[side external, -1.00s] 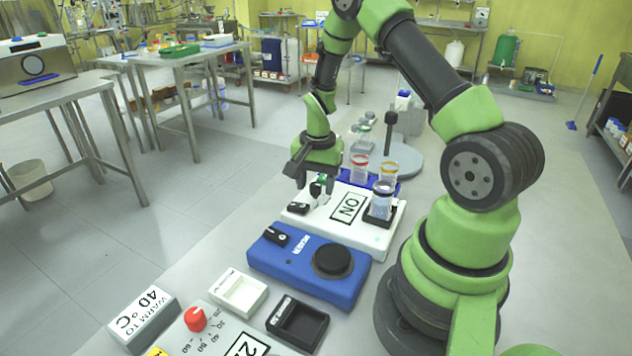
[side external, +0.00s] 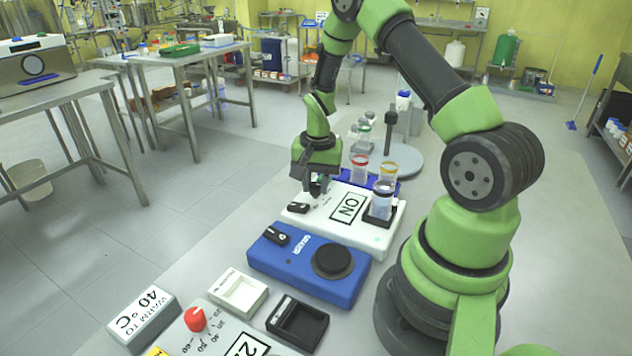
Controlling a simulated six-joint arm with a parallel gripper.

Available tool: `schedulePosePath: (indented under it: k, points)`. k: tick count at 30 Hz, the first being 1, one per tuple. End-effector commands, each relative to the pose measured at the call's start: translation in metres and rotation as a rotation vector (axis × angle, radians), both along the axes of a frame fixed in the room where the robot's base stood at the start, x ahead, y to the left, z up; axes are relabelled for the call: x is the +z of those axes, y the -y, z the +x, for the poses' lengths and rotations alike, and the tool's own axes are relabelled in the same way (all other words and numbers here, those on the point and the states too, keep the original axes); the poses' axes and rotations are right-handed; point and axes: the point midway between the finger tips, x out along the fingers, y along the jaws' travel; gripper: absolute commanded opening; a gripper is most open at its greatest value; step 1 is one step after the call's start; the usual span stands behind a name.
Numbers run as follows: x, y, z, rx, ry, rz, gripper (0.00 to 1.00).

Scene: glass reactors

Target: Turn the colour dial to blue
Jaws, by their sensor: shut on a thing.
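The white device (side external: 375,236) with an "ON" label stands in the middle of the bench. My gripper (side external: 318,187) points down over its back left part, with its fingers low at the panel. It is shut on a small knob there, which I take to be the colour dial. The fingers mostly hide the dial, and I cannot read its setting. A black switch (side external: 298,208) sits at the device's left front edge. A clear vial with bluish contents (side external: 382,197) stands in a black holder on the device's right side.
Vials with red (side external: 360,166) and yellow (side external: 388,172) rims stand in a blue rack behind the device. In front are a blue stirrer (side external: 300,268) with a black round plate, a white tray (side external: 262,292), a black tray (side external: 318,325) and a red knob (side external: 195,319).

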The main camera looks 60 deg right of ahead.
Motion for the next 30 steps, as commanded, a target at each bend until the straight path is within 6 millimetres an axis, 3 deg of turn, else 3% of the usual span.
schedulePosePath:
  k: [18, 30]
  points:
    - [0.0002, -0.0002, 0.0006, 0.520, -0.001, 0.002, 0.03]
    - [0.0002, -0.0004, 0.0006, 0.729, -0.002, 0.003, 0.03]
